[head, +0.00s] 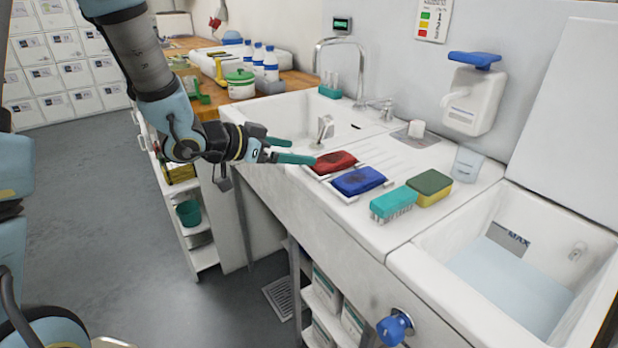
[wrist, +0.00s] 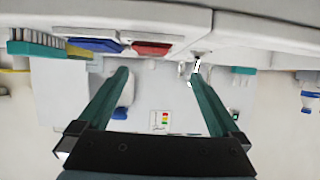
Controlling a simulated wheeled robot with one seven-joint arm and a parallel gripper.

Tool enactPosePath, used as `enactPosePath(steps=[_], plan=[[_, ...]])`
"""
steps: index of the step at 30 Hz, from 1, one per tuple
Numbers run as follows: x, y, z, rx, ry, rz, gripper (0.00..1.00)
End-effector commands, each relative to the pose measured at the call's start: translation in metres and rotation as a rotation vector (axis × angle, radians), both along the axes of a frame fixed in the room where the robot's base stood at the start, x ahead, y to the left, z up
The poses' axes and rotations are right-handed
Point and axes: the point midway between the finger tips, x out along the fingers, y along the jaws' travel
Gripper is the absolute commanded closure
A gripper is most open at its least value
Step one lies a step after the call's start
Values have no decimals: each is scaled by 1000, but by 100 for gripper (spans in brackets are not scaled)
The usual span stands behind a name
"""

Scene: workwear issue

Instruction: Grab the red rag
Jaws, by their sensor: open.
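The red rag (head: 335,162) lies folded, with a dark stain on it, in a shallow white holder on the drainboard between the two basins. In the wrist view, where the room appears upside down, the red rag (wrist: 152,49) is near the top, ahead of the fingers. My gripper (head: 302,152) has green fingers and is open and empty over the sink's front edge, just left of the rag. In the wrist view my gripper (wrist: 159,74) has its fingers wide apart. One fingertip looks close to the rag in the head view; I cannot tell whether it touches.
A blue rag (head: 358,181) lies right beside the red one. A teal brush (head: 393,203) and a yellow-green sponge (head: 429,188) are farther right. A tall faucet (head: 342,62) stands behind the left basin. A water-filled basin (head: 400,262) is at the right.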

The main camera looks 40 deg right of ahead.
Motion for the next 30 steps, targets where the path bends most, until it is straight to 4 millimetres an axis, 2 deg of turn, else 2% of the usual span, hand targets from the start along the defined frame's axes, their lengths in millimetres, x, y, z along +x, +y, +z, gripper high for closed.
enactPosePath(steps=[1,5,12,19,27,30], plan=[[-7,-5,-2,-14,7,-27,0],[-15,-18,-4,-28,13,-53,0],[-16,-50,-17,-25,12,-49,0],[-17,-65,-23,-25,11,-47,0],[-20,-98,-38,-25,10,-47,0],[-19,-104,-41,-25,11,-45,0]])
